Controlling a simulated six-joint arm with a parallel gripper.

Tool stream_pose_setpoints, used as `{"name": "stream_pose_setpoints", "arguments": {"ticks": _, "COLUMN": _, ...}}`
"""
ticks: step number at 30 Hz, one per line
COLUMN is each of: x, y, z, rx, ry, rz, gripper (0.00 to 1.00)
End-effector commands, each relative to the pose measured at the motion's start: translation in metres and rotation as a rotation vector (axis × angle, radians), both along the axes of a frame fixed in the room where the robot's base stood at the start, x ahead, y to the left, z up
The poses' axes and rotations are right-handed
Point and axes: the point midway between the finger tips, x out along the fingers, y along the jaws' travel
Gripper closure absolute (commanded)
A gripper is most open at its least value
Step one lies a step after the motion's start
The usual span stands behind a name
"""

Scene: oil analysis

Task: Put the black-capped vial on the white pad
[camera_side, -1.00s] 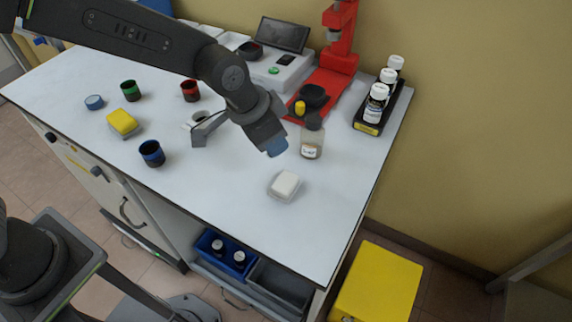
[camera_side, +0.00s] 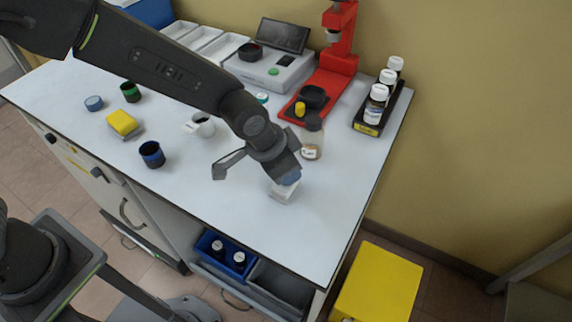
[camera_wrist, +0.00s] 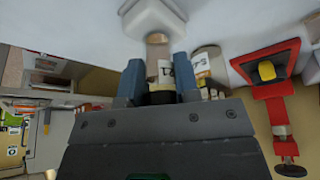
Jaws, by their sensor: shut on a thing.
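My gripper (camera_side: 288,178) has its blue fingers (camera_wrist: 158,82) shut on a vial (camera_wrist: 157,60) with a pale label. Its black cap (camera_wrist: 160,97) sits low between the fingers, towards the palm. The white pad (camera_side: 281,196) lies on the bench right below my gripper. In the wrist view the pad (camera_wrist: 151,18) is at the top, and the vial's far end overlaps its edge. I cannot tell whether the vial touches the pad. In the side view my gripper hides most of the vial and part of the pad.
A red stand (camera_side: 335,75) and a black rack (camera_side: 372,122) of white-capped bottles are farther back. A white mug (camera_side: 202,125) and a blue cup (camera_side: 152,154) are to the left. The bench front is clear.

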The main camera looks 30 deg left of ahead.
Motion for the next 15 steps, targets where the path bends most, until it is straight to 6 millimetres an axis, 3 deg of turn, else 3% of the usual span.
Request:
{"name": "stream_pose_setpoints", "arguments": {"ticks": 8, "x": -0.0001, "y": 0.0001, "z": -0.0003, "rx": 0.000, "ry": 0.000, "rz": 0.000, "gripper": 0.46}}
{"name": "stream_pose_setpoints", "arguments": {"ticks": 15, "x": -0.0001, "y": 0.0000, "z": 0.0004, "rx": 0.000, "ry": 0.000, "rz": 0.000, "gripper": 0.45}}
